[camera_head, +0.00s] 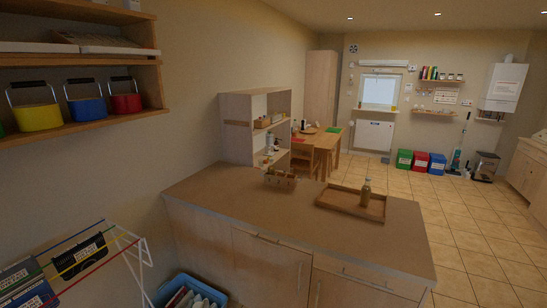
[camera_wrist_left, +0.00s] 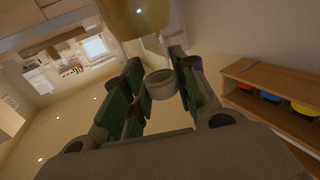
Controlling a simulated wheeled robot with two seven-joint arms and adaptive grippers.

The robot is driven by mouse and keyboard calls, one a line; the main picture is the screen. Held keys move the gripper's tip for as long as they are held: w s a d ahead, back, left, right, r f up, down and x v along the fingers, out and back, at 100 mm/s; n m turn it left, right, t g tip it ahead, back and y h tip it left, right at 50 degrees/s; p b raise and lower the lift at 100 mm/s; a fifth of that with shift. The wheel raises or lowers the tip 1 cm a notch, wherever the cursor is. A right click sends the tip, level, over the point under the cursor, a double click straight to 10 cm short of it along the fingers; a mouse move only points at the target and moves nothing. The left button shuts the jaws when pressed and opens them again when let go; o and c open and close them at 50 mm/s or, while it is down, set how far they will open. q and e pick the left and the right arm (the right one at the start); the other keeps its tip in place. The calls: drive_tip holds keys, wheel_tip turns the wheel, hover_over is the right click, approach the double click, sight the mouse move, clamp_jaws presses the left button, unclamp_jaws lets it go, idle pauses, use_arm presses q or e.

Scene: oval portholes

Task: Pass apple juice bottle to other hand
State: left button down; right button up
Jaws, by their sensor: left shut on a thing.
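My left gripper (camera_wrist_left: 160,88), with green finger pads, shows in the left wrist view. It is shut on the apple juice bottle, whose pale round end (camera_wrist_left: 160,84) lies between the pads. A golden-amber rounded part (camera_wrist_left: 135,18) at the top edge looks like the bottle's body; it is cut off and no label shows. In the head view a small amber bottle (camera_head: 366,192) stands upright on a wooden tray (camera_head: 336,204). Neither gripper shows in the head view, and my right gripper is in neither view.
The tray stands on a brown counter (camera_head: 240,212), beside a small basket (camera_head: 281,180). The counter's front left is clear. A wall shelf (camera_head: 85,129) with coloured buckets is at left. Below are a drying rack (camera_head: 125,262) and a blue crate (camera_head: 165,290).

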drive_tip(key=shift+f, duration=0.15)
